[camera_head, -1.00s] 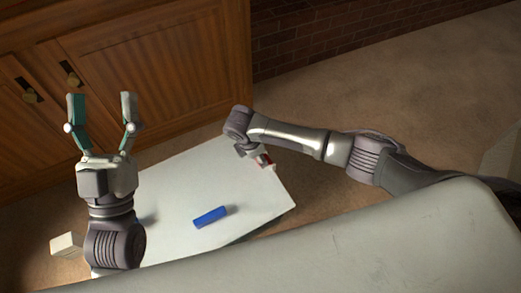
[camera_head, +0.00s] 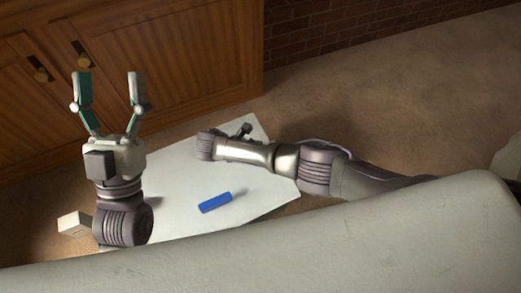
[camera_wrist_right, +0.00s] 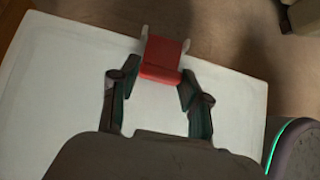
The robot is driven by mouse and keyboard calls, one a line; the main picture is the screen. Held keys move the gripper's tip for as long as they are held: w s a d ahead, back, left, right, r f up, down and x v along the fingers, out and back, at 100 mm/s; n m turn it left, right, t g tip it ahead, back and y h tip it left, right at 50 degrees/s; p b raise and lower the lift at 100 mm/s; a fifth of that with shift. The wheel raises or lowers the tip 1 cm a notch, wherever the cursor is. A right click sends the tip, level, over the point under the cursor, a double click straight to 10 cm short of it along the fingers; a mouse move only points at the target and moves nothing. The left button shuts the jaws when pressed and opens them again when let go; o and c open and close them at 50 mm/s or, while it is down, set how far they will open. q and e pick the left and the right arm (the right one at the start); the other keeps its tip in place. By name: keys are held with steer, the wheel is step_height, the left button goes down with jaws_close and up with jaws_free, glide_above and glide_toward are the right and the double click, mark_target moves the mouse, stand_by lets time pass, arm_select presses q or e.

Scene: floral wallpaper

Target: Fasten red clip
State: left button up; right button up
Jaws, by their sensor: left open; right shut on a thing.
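A red clip (camera_wrist_right: 162,55) with pale side arms shows in the right wrist view. My right gripper (camera_wrist_right: 158,79) is shut on it, with a fingertip on each side, above the white tabletop. In the head view my right gripper is mostly hidden behind its own wrist, and I cannot make out the red clip there. My left gripper (camera_head: 109,92) is open and empty, pointing up toward the cabinet.
A blue block (camera_head: 215,202) lies on the white tabletop (camera_head: 180,214). A small pale box (camera_head: 74,223) is at the lower left. A wooden cabinet (camera_head: 180,60) stands behind. Bare tabletop surrounds the blue block.

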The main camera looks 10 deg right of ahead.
steer(key=shift+f, duration=0.2)
steer(key=shift+s, duration=0.1)
steer(key=o, duration=1.1)
steer(key=shift+o, duration=0.2)
steer(key=shift+a, duration=0.1)
steer(key=v, duration=1.2)
